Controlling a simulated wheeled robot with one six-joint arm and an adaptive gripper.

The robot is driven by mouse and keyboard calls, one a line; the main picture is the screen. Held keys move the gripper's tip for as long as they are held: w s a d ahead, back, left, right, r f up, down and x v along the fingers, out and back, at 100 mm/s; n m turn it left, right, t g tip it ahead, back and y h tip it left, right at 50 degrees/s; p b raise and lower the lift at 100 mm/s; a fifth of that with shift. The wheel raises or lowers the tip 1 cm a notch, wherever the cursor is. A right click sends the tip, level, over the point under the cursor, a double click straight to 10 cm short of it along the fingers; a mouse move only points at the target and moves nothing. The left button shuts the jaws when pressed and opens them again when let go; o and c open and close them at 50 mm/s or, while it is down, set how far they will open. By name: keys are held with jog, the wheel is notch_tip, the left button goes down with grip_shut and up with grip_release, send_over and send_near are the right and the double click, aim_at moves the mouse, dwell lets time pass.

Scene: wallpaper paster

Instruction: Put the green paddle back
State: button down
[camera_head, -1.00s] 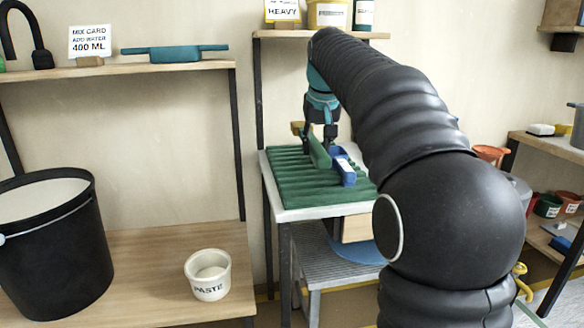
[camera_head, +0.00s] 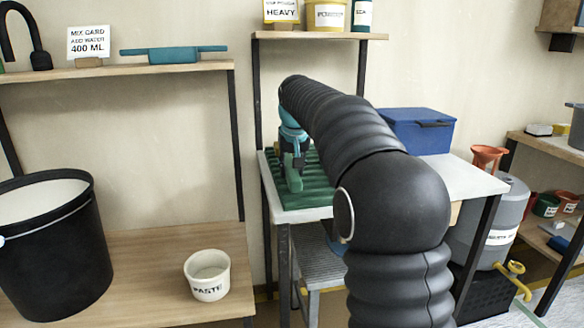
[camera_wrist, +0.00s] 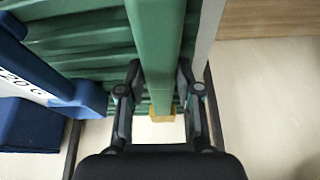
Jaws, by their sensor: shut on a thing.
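My gripper (camera_head: 293,158) is shut on the green paddle (camera_head: 294,180) above the ribbed green mat (camera_head: 305,201). In the wrist view the paddle (camera_wrist: 158,40) runs up between the two fingers (camera_wrist: 157,85), with the mat (camera_wrist: 80,30) behind it. A yellow piece (camera_wrist: 162,116) shows at the paddle's lower end; I cannot tell whether it is part of it. A blue piece with a white label (camera_wrist: 35,70) lies left of the paddle in the wrist view. My arm hides part of the mat in the head view. I cannot tell whether the paddle touches the mat.
A blue lidded box (camera_head: 418,130) stands on the white table (camera_head: 465,177), right of my arm. A black bucket (camera_head: 50,250) and a paste pot (camera_head: 208,276) stand on the left bench. A teal tool (camera_head: 174,54) lies on the shelf above.

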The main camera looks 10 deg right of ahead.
jog(key=c, duration=0.8)
grip_release()
jog(key=shift+o, duration=0.2)
jog(key=shift+f, duration=0.1)
jog(key=shift+f+b, duration=0.2)
jog(key=shift+b, duration=0.2)
jog(key=p+v, duration=0.1)
jog(key=v, duration=1.3)
jog(key=shift+d, duration=0.3)
jog(key=shift+s, duration=0.1)
